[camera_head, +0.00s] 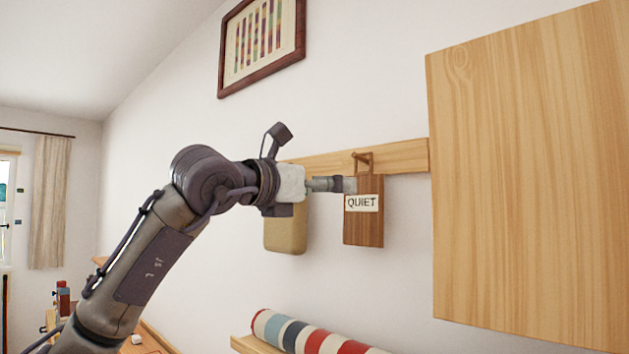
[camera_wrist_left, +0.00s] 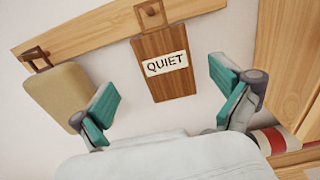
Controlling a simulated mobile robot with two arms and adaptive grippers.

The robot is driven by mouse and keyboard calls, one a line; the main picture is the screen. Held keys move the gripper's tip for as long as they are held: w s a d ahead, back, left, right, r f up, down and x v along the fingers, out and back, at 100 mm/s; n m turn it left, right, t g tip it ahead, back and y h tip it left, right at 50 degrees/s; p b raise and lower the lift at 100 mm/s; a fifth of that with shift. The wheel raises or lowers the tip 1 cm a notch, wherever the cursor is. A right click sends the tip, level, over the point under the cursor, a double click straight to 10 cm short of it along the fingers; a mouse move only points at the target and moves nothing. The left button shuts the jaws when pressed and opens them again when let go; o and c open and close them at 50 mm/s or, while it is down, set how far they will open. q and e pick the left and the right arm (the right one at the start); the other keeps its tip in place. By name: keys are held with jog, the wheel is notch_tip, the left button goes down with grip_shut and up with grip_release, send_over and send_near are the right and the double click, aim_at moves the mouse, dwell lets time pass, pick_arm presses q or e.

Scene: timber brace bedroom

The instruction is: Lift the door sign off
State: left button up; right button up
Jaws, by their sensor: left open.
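The door sign (camera_head: 364,226) is a brown wooden board with a white label reading "QUIET". It hangs by a loop from a peg on a wooden rail. In the left wrist view the sign (camera_wrist_left: 178,85) hangs ahead of the fingers, between them in the picture. My left gripper (camera_head: 345,185) is at the sign's upper left side in the head view. In the left wrist view the left gripper (camera_wrist_left: 170,108) has its teal finger pads wide apart with nothing held. I cannot tell whether a finger touches the sign. My right gripper is not in view.
The wooden rail (camera_head: 405,157) runs along the wall. A tan hanging board (camera_head: 285,232) is left of the sign, partly behind my arm. A large wooden cabinet (camera_head: 530,180) juts out at the right. A striped roll (camera_head: 310,337) lies on a shelf below.

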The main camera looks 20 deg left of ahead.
aim_at(361, 182)
pick_arm(q)
jog(key=p+x, duration=0.4)
jog(key=x, duration=0.5)
jog(key=shift+w+d+r, duration=0.1)
jog(key=shift+w+d, duration=0.25)
jog(key=shift+w, duration=0.4)
jog(key=c, duration=0.8)
jog(key=shift+p, duration=0.35)
jog(key=shift+r, duration=0.55)
jog(key=shift+s, duration=0.1)
